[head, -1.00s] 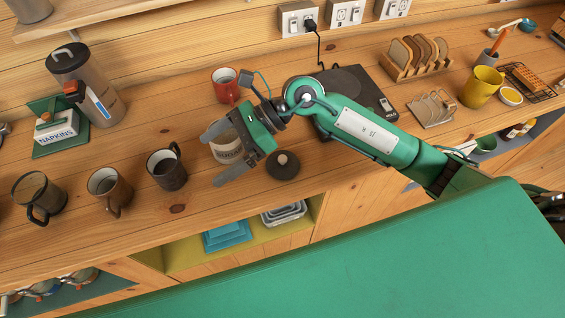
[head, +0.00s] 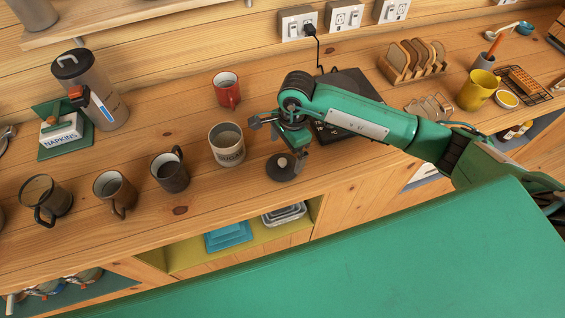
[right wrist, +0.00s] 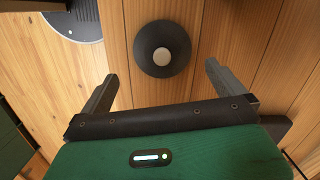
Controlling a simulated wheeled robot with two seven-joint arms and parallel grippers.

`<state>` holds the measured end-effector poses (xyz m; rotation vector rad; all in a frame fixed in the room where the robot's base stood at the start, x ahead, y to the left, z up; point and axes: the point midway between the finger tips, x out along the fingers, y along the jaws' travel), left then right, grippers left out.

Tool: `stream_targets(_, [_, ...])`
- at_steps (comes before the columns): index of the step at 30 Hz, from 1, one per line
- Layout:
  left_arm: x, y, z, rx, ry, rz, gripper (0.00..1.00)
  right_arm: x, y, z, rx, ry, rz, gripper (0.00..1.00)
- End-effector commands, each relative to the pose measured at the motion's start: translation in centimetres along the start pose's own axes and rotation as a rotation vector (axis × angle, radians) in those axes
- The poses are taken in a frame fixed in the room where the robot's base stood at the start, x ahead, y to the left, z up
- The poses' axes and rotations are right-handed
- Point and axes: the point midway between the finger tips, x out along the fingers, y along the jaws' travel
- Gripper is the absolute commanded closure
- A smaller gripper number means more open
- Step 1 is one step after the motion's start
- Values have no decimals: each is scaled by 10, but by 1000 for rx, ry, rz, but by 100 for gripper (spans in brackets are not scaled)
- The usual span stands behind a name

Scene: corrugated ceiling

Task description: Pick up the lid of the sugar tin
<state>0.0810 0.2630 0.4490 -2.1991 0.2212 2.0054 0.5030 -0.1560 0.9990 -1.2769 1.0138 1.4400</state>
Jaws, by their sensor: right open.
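The lid (head: 281,168) is a dark round disc with a pale knob. It lies flat on the wooden counter near its front edge, to the right of the sugar tin (head: 227,149), a cream open can with dark lettering. My right gripper (head: 298,148) is beside and above the lid, angled downward; its fingers are partly hidden by its own body. In the right wrist view the lid (right wrist: 163,48) shows whole, just beyond and between the spread fingertips of the open, empty gripper (right wrist: 160,70). My left gripper is out of view.
A red mug (head: 227,90) stands behind the tin, and a dark mug (head: 170,171) stands to its left. A black hotplate (head: 350,92) lies behind my right arm. An open shelf with blue trays (head: 228,236) is below the counter edge.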

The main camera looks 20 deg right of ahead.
Motion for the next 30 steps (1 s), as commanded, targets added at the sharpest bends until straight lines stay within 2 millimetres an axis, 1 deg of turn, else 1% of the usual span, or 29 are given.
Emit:
stream_targets(5, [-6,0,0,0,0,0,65,11,0,1,-1,-1,1,0])
stream_targets(8, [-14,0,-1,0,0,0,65,17,0,2,0,-3,2,0])
stream_targets(13, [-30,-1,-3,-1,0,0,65,36,-2,4,1,-2,3,0])
stream_targets(15, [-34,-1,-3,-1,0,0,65,47,-3,4,1,-3,3,0])
stream_targets(18, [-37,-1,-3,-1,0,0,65,57,-3,4,1,-3,1,0])
stream_targets(21, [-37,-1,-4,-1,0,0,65,62,-3,4,-1,-2,0,0])
stream_targets(26, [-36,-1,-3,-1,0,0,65,62,-4,3,-1,-2,-1,0])
stream_targets(28, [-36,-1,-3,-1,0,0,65,62,-4,3,-1,-2,-1,10])
stream_targets(30, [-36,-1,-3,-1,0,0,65,62,-4,3,-1,-2,-1,24])
